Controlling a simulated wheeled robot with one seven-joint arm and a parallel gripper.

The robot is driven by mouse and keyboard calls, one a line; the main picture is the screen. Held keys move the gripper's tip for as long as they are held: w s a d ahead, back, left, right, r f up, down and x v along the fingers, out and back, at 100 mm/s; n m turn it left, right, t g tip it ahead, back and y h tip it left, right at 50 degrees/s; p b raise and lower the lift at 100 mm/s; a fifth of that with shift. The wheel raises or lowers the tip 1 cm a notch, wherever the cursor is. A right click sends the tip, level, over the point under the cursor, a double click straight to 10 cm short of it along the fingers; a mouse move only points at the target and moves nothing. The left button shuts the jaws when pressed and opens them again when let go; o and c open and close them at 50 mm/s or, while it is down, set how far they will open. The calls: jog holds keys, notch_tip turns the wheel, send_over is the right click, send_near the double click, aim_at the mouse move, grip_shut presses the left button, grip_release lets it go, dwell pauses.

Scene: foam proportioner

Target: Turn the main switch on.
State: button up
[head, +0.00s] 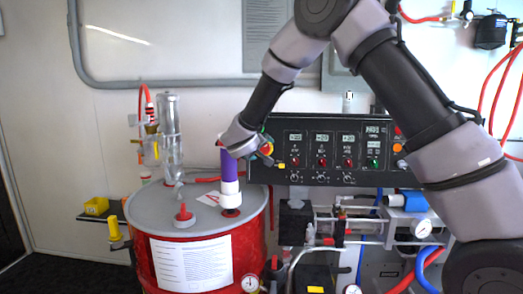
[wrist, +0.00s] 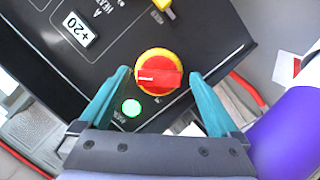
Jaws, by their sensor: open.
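The main switch is a red knob on a round yellow base (wrist: 158,77), set in the black control panel (wrist: 215,50). In the wrist view its red bar lies nearly level across the picture, with a white mark at its left end. In the head view the switch (head: 266,149) shows at the panel's left end, partly covered by my gripper (head: 257,143). In the wrist view my gripper (wrist: 159,74) is open, its two teal fingers on either side of the knob. A gap shows beside each finger; contact in depth cannot be told.
A lit green lamp (wrist: 132,108) sits beside the switch. A purple and white cylinder (head: 230,180) stands on the red drum (head: 250,245), close to my gripper. A clear column (head: 170,135) is farther left. Valves and hoses lie below the panel.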

jog(key=v, duration=1)
jog(key=shift+s, duration=0.4)
jog(key=shift+r, duration=0.1)
jog(key=shift+d, duration=0.1)
jog(key=s+d+r+m+g+h, duration=0.1)
jog(key=s+d+r+m+g, duration=0.1)
jog(key=d, duration=0.6)
jog(key=s+d+r+m+g+h, duration=0.1)
jog(key=s+d+r+m+g, duration=0.15)
jog(key=d, duration=0.65)
jog(key=s+d+r+m+g, duration=0.2)
jog(key=s+d, duration=0.1)
jog(key=d, duration=0.5)
jog(key=s+d+r+m+y, duration=0.2)
jog(key=s+d+y, duration=0.1)
jog(key=s, duration=0.6)
jog(key=s+d+r+m+y, duration=0.2)
jog(key=s+d+y, duration=0.2)
jog(key=s, duration=0.5)
jog(key=shift+r, duration=0.25)
